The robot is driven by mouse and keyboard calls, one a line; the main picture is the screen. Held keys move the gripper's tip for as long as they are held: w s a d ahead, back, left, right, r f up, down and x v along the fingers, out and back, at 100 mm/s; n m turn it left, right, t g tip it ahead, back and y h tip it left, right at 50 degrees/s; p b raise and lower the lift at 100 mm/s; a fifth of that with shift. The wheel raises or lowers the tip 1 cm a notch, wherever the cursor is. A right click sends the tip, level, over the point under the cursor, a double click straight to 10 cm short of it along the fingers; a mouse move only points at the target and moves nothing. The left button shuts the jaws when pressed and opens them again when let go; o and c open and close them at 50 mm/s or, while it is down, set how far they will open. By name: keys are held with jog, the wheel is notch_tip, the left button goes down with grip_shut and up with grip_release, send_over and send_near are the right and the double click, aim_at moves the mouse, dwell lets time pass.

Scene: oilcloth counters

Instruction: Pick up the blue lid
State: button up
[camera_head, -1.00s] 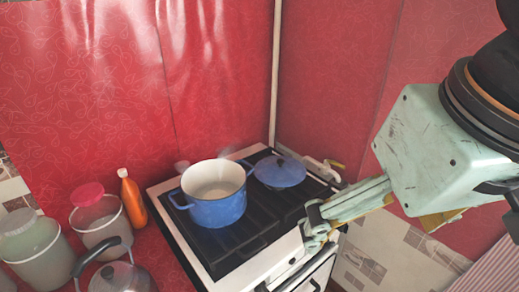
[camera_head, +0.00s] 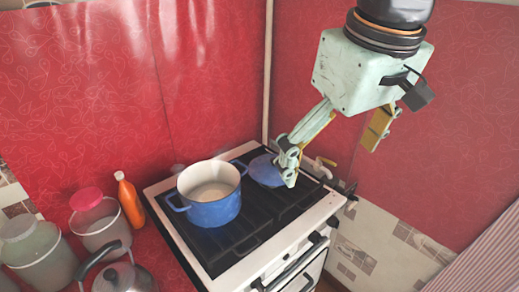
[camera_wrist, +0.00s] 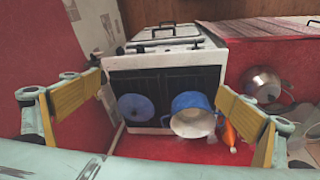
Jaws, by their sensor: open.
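The blue lid (camera_head: 264,170) lies on the back right of the black stove top, beside the blue pot. My gripper partly covers it in the head view. In the wrist view the whole round lid (camera_wrist: 136,107) shows, with its small knob, between my fingers and left of the pot. The blue pot (camera_head: 213,211) stands open on the stove with a pale inside. It also shows in the wrist view (camera_wrist: 193,124). My gripper (camera_wrist: 155,108) is open and empty, its fingers wide apart. In the head view it hangs over the right part of the stove.
The stove (camera_head: 240,265) has a white front edge and knobs. To its left stand an orange bottle (camera_head: 131,201), a jar with a pink lid (camera_head: 97,222), another jar (camera_head: 38,256) and a kettle (camera_head: 122,278). Red walls close off the back and right.

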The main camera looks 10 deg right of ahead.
jog(key=w+r+n+p, duration=0.1)
jog(key=w+n+p, duration=0.3)
jog(key=w, duration=1)
jog(key=n+g+p, duration=0.3)
jog(key=n+p, duration=0.5)
jog(key=p, duration=0.4)
send_over(274, 159)
notch_tip(274, 159, down, 18)
jog(key=shift+a, duration=0.2)
jog(key=shift+f, duration=0.15)
jog(key=shift+f, duration=4.15)
jog(key=shift+f, duration=0.1)
jog(key=shift+d+f, duration=0.15)
jog(key=shift+f, duration=2.35)
